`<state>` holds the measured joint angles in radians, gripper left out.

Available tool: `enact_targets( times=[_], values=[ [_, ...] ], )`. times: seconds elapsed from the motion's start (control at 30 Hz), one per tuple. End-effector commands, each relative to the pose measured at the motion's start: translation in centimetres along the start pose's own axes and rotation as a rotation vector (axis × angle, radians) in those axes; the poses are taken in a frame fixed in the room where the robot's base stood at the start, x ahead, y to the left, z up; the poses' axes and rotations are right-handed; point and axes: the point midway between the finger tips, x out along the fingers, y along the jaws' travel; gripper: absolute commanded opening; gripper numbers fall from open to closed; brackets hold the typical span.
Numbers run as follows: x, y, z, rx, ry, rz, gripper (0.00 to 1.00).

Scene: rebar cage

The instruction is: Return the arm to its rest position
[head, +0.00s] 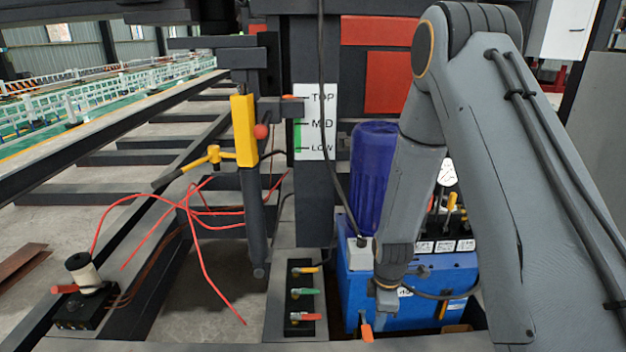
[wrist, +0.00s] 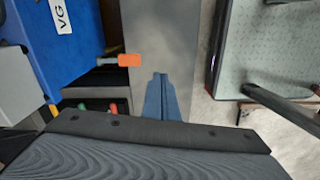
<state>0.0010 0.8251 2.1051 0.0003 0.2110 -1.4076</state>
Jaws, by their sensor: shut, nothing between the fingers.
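My arm (head: 500,160) comes in from the right of the head view, bends at the top and hangs down in front of the blue power unit (head: 420,290). My gripper (head: 385,305) is at its lower end, small and partly unclear there. In the wrist view my gripper (wrist: 160,77) shows its fingers together, with nothing between them, over a grey metal surface (wrist: 162,35). An orange-handled lever (head: 366,333) is just below and left of the gripper in the head view. The same orange handle (wrist: 130,59) is left of the fingertips in the wrist view, apart from them.
A dark blue cylinder (head: 372,175) stands on the unit, close left of my forearm. Several coloured levers (head: 303,292) sit on a panel to the left. A yellow block (head: 244,130), red wires (head: 195,212) and a spool (head: 82,270) are farther left.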

Motion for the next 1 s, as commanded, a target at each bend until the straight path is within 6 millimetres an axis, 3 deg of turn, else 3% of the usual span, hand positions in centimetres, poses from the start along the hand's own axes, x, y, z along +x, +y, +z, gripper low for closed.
enact_targets(
  times=[0.03,0.2,0.4,0.6,0.8,1.0],
  values=[
    [-3.0,-0.4,0.0,0.068,0.002,0.008,0.0],
    [-11.2,-3.0,0.4,0.364,0.003,0.007,0.0],
    [-19.8,-7.2,1.0,0.714,0.006,0.006,0.0],
    [-26.9,-12.4,1.8,1.058,0.006,0.003,0.0],
    [-31.1,-16.4,2.5,1.313,0.006,-0.001,0.0],
    [-32.2,-18.0,2.7,1.412,0.003,-0.004,0.0]
  ],
)
